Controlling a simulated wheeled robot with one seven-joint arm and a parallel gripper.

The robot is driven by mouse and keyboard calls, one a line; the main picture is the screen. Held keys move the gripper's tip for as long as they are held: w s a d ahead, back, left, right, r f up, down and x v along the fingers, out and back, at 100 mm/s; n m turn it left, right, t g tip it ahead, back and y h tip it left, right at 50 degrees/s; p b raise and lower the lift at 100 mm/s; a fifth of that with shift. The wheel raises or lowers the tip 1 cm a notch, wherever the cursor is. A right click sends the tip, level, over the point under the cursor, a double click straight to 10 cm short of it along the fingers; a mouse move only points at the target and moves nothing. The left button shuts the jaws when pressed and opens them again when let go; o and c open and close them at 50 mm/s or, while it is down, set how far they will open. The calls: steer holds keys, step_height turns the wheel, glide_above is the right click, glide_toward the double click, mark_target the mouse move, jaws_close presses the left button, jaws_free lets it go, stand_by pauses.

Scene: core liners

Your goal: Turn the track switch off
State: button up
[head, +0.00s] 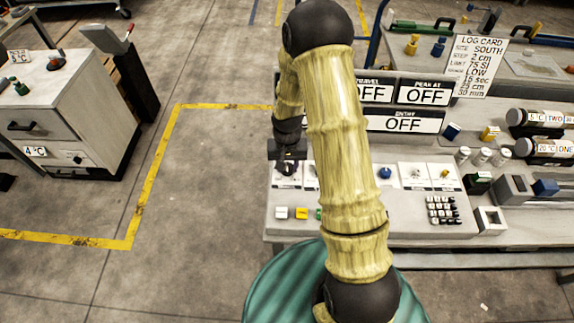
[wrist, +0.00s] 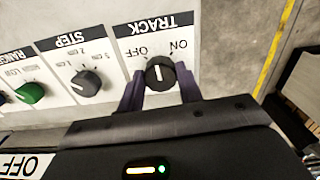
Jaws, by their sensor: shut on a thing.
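The track switch (wrist: 159,70) is a round black knob with a white line, on a white plate marked TRACK in the wrist view. That view is upside down, with OFF printed to the knob's left and ON to its right. The white line runs nearly up and down in the picture; I cannot tell which label it is set to. My gripper (wrist: 159,85) has its two purple fingers on either side of the knob, shut on it. In the head view my gripper (head: 287,164) is at the console's left end and hides the knob.
In the wrist view, a grey STEP knob (wrist: 86,82) and a green RANGE knob (wrist: 30,93) sit left of the track switch. Display signs reading OFF (head: 402,124) stand behind the panel. A keypad (head: 443,210) is farther right. Open floor lies left of the console.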

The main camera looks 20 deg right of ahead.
mark_target(288, 167)
steer(key=n, duration=0.4)
steer(key=shift+n, duration=0.3)
steer(key=n, duration=0.3)
steer(key=shift+w+d, duration=0.1)
steer(key=shift+n, duration=0.4)
steer(key=o, duration=1)
steer(key=shift+r, duration=0.1)
step_height(288, 167, up, 17)
steer(key=shift+r+b, duration=0.15)
steer(key=shift+b, duration=0.3)
